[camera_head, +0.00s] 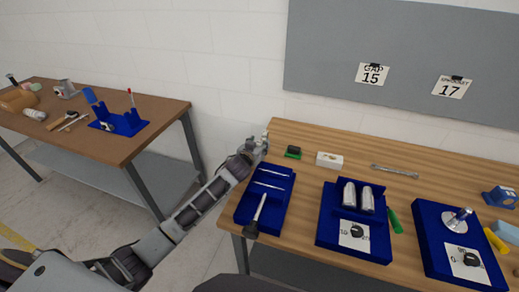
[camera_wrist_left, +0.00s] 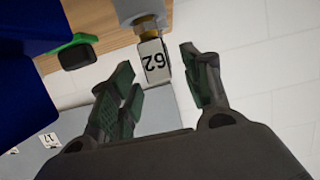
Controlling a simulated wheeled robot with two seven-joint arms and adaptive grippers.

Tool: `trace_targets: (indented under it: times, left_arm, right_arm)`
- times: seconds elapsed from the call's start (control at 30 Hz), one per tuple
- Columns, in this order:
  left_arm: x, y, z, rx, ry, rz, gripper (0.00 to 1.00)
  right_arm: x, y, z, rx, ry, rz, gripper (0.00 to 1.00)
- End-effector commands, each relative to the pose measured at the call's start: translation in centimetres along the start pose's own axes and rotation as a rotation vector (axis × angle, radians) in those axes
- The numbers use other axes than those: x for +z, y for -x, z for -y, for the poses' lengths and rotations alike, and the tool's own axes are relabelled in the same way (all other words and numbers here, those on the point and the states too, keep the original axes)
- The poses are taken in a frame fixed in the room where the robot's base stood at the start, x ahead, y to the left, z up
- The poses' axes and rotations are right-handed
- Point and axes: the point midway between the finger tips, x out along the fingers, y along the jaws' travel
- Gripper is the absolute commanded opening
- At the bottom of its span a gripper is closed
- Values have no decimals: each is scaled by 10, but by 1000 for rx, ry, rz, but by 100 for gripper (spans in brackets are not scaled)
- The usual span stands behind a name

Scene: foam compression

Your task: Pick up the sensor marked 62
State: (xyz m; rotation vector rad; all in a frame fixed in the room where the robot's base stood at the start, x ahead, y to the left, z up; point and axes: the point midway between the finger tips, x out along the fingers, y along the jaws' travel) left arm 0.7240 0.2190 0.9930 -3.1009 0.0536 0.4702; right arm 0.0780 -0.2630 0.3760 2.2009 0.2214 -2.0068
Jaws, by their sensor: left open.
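The sensor marked 62 (camera_wrist_left: 154,62) shows in the left wrist view as a white block with a brass fitting and a grey cylinder at its top. Its label reads upside down. My left gripper (camera_wrist_left: 160,80) is open, with one finger on each side of the sensor's lower end. I see a gap to the right finger; contact with the left finger cannot be told. In the head view my left gripper (camera_head: 257,145) is at the back left corner of the right-hand table, where the sensor is too small to make out. My right gripper is not in view.
A blue tray (camera_head: 245,207) with thin tools lies just in front of my left gripper. A green and black item (camera_head: 293,152) and a white block (camera_head: 329,160) are to its right. More blue trays stand along the wooden table (camera_head: 410,180). A grey board hangs behind.

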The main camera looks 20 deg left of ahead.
Motion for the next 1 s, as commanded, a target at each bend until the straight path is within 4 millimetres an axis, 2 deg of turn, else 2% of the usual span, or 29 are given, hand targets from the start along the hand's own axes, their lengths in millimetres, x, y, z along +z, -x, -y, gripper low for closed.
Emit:
trace_targets:
  times: [0.3, 0.8, 1.0]
  left_arm:
    - [-1, -17, 0, 0, -1, -2, 48]
    - [0, -18, 0, 0, -1, -1, 48]
    - [0, -18, 0, -1, 0, -1, 22]
  right_arm:
    - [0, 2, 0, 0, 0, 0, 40]
    - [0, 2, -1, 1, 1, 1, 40]
    - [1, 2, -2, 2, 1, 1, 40]
